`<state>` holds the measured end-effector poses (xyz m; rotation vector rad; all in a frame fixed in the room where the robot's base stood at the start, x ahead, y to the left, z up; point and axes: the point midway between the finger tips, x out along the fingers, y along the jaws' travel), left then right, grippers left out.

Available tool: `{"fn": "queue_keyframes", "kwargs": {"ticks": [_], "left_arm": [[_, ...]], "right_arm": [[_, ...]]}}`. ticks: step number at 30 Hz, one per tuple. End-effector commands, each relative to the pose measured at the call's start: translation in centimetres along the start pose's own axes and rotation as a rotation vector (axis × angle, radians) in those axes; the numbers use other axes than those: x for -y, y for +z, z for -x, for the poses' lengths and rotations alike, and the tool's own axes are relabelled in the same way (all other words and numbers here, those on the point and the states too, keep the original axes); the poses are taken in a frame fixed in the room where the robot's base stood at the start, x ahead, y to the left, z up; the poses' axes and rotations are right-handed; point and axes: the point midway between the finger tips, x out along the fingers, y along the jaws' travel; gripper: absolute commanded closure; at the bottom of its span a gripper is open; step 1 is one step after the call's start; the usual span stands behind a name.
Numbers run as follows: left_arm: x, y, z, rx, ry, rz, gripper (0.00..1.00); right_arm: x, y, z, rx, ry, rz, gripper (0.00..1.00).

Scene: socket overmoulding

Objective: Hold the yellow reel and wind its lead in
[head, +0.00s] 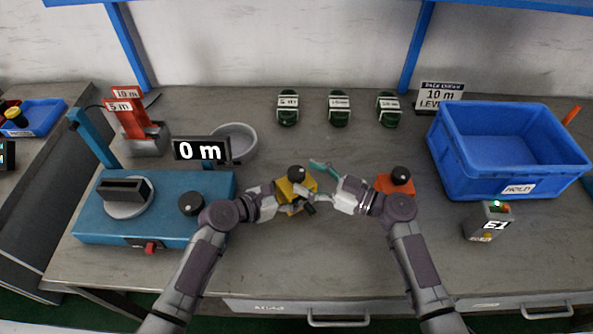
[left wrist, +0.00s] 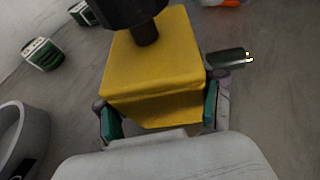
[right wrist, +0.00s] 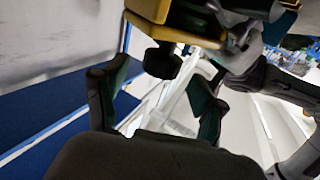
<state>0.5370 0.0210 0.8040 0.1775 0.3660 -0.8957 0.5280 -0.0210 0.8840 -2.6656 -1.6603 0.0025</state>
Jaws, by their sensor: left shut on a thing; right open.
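The yellow reel (head: 289,191) is a yellow block with a black knob (head: 296,172) on top, near the middle of the bench. My left gripper (head: 287,197) is shut on it; the left wrist view shows the yellow body (left wrist: 155,70) between the green-padded fingers (left wrist: 160,120). A short dark plug with bright pins (left wrist: 230,58) sticks out beside the reel in that view. My right gripper (head: 322,180) is open beside the reel's right side. In the right wrist view the black knob (right wrist: 162,61) is just beyond the open fingers (right wrist: 155,95). I cannot see the lead clearly.
An orange reel (head: 396,184) stands behind my right wrist. A blue winding machine (head: 110,225) with a "0 m" display (head: 201,150) is at left. A blue crate (head: 470,183) and a grey E1 box (head: 487,222) are at right. Several green reels (head: 339,109) stand at the back.

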Motion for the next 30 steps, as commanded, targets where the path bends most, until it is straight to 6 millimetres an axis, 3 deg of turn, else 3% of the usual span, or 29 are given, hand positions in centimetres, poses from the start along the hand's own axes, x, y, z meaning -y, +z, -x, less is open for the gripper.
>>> {"fn": "queue_keyframes", "kwargs": {"ticks": [7,18,28,30], "left_arm": [[0.0,0.1,0.0,0.002,0.001,0.000,0.67],[0.0,0.1,0.0,0.002,0.001,0.000,0.67],[0.0,0.1,0.0,0.002,0.000,0.000,0.67],[0.0,0.1,0.0,0.002,0.001,0.000,0.67]], "right_arm": [[0.0,0.0,-3.0,0.000,-0.001,0.001,0.30],[0.0,0.0,-3.4,0.001,0.000,0.001,0.31],[0.0,0.0,-3.4,0.001,0.000,0.001,0.86],[0.0,0.0,-3.4,0.001,0.001,0.001,0.91]]}}
